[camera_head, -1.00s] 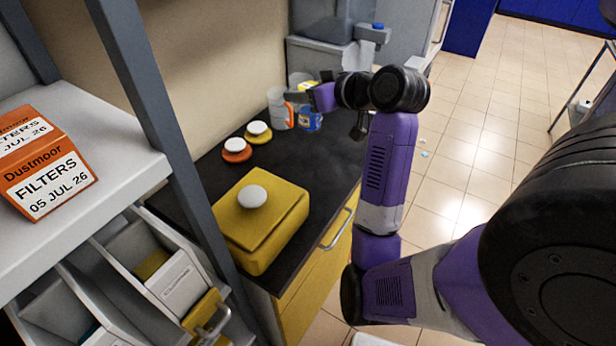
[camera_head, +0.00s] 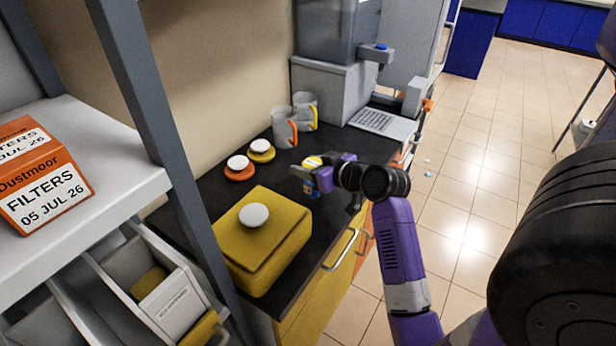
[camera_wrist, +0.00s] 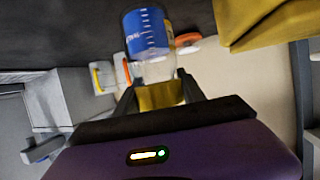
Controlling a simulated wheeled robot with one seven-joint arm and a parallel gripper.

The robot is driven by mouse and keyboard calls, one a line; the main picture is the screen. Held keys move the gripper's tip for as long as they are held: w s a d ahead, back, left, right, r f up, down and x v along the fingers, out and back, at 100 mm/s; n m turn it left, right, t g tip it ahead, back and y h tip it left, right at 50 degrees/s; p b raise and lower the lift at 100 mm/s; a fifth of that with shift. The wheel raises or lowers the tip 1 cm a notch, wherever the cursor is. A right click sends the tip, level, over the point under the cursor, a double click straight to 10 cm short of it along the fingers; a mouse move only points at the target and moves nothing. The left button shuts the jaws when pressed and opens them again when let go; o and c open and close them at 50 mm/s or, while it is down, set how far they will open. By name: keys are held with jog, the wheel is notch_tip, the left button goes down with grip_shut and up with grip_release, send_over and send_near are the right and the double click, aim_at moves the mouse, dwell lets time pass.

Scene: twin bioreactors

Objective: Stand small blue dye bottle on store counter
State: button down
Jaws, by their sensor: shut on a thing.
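The small blue dye bottle has a blue body, a label and a yellow cap. In the head view the bottle (camera_head: 309,188) is roughly upright over the dark counter (camera_head: 333,150), near its front edge. My gripper (camera_head: 310,174) is shut on it around the cap end. In the wrist view the bottle (camera_wrist: 147,34) extends beyond my gripper (camera_wrist: 158,88), with the yellow cap between the fingers. The fingers partly hide the bottle in the head view. I cannot tell whether its base touches the counter.
A yellow box with a white knob (camera_head: 262,240) stands on the near counter. Two small round knobbed items (camera_head: 250,160) and two clear mugs (camera_head: 285,127) sit behind. A grey machine (camera_head: 335,85) stands at the far end. A shelf with a Filters box (camera_head: 45,185) is at left.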

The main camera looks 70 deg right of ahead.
jog(key=shift+f, duration=1.8)
jog(key=c, duration=0.7)
grip_release()
jog(key=shift+f, duration=0.1)
jog(key=b+v, duration=0.1)
jog(key=v, duration=1.1)
